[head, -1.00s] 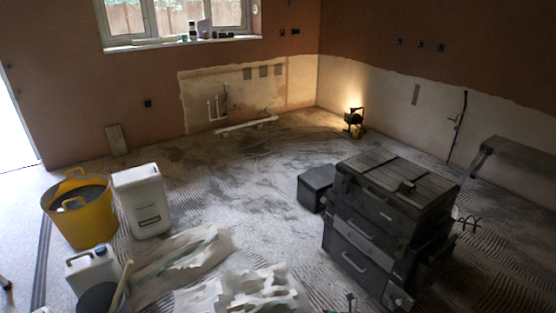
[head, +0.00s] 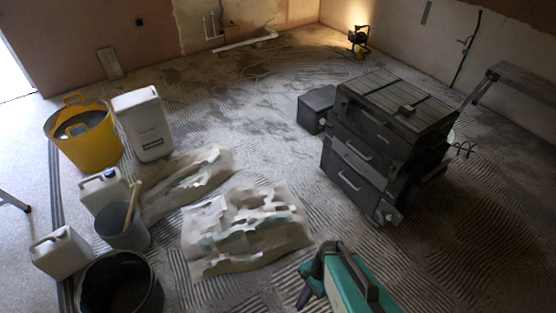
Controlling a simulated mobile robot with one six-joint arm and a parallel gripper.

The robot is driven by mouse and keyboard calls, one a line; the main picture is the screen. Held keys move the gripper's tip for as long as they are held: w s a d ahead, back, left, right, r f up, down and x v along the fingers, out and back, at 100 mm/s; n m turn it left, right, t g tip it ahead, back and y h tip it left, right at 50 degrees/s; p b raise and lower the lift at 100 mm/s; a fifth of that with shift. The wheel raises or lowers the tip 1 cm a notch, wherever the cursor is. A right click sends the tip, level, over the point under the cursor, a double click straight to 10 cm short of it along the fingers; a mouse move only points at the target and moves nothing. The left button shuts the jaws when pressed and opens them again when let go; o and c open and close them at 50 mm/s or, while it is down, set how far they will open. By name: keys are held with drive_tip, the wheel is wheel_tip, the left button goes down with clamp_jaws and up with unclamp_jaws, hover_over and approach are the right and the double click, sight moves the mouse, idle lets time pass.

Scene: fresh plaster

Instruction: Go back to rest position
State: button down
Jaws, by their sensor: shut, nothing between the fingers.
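My gripper and arm do not show in the head view, so their pose cannot be seen. The task names no other object.
A black stacked toolbox (head: 385,140) stands right of centre, with a dark box (head: 316,108) beside it. Crumpled bags (head: 245,235) lie centre. A yellow tub (head: 85,140), white containers (head: 145,125) and buckets (head: 122,228) stand left. A teal-and-black object (head: 350,280) is at the bottom edge.

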drive_tip(key=s+d+n+h, duration=0.2)
drive_tip(key=d+n+h, duration=0.2)
drive_tip(key=d+n, duration=0.4)
drive_tip(key=shift+s+d+n+g, duration=0.3)
drive_tip(key=shift+s+n, duration=0.05)
drive_tip(key=shift+n, duration=1.85)
drive_tip(key=shift+r, duration=0.1)
